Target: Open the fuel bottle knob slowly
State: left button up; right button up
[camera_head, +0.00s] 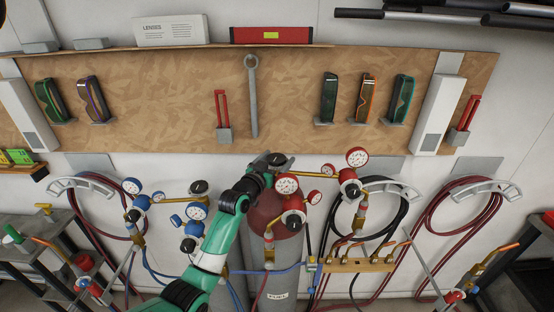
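The fuel bottle is a grey cylinder with a dark red top (268,212) and a label reading FUEL at its lower front, standing at the lower centre. My green and black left arm reaches up from the bottom across the bottle's left side. My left gripper (266,165) is at the top of the bottle, at the dark round knob (279,159). The gripper and knob overlap in this view, so I cannot tell whether the fingers are closed on it. My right gripper is not in view.
Red-cased gauges (287,184) sit just right of my gripper. Blue gauges (197,211) and another dark knob (199,187) are to the left. Coiled hoses (465,211) hang on the wall. A wooden tool board (180,110) with a wrench (253,100) is behind.

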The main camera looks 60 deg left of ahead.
aim_at(276, 158)
pick_arm(q)
jog(key=r, duration=0.3)
jog(key=r+p, duration=0.1)
jog(key=shift+s+d+r, duration=0.3)
jog(key=shift+d+r, duration=0.05)
jog(key=shift+r, duration=0.05)
jog(key=s+d+r+p, duration=0.8)
jog(key=d+p, duration=0.1)
jog(key=d, duration=0.1)
jog(key=shift+s, duration=0.3)
jog(key=shift+a, duration=0.1)
